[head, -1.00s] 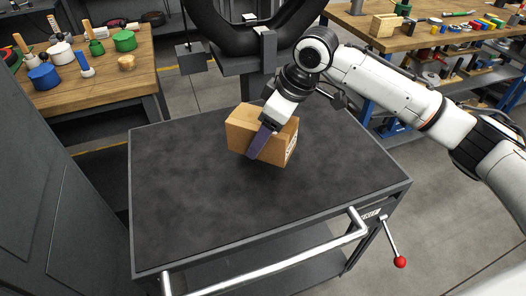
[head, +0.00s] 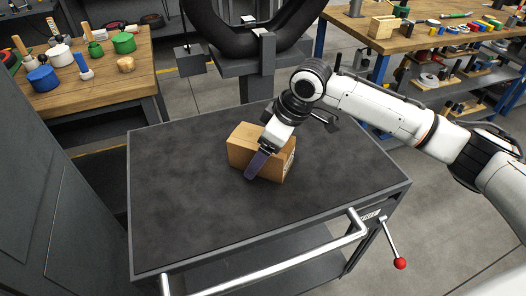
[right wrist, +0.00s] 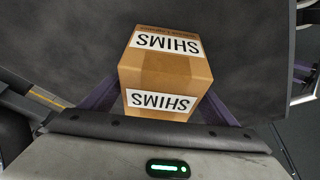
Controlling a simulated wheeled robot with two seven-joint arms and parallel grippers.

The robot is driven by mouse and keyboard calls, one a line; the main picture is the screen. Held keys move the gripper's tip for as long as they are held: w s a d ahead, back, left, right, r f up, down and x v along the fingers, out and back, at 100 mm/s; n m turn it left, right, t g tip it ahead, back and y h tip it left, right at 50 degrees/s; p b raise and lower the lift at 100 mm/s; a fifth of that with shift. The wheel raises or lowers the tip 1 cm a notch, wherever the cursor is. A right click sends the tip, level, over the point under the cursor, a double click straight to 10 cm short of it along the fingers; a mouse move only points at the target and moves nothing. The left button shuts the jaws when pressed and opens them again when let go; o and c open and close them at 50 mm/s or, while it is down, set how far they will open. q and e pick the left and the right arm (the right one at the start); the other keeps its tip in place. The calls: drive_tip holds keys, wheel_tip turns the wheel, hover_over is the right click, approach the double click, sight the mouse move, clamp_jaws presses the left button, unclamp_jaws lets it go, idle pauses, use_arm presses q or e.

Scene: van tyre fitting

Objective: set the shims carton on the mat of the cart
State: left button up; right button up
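The shims carton (head: 243,148) is a brown cardboard box, standing upright over the middle of the cart's dark mat (head: 190,215). Its underside looks at or very near the mat; I cannot tell for certain that it touches. In the right wrist view the carton (right wrist: 165,72) shows two white SHIMS labels. My right gripper (head: 262,160) reaches down over it, with a purple finger against the near side. In the right wrist view the gripper's fingers (right wrist: 165,92) press on both sides of the carton. My left gripper is not in view.
The cart has a pale push handle (head: 280,262) in front and a red-knobbed lever (head: 399,263) at right. A tyre machine (head: 262,70) stands behind it. Wooden benches with tools stand at back left (head: 95,92) and back right (head: 345,25). The mat around the carton is clear.

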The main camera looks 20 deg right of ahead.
drive_tip(key=shift+r, duration=0.1)
drive_tip(key=p+v, duration=0.1)
drive_tip(key=v, duration=1.1)
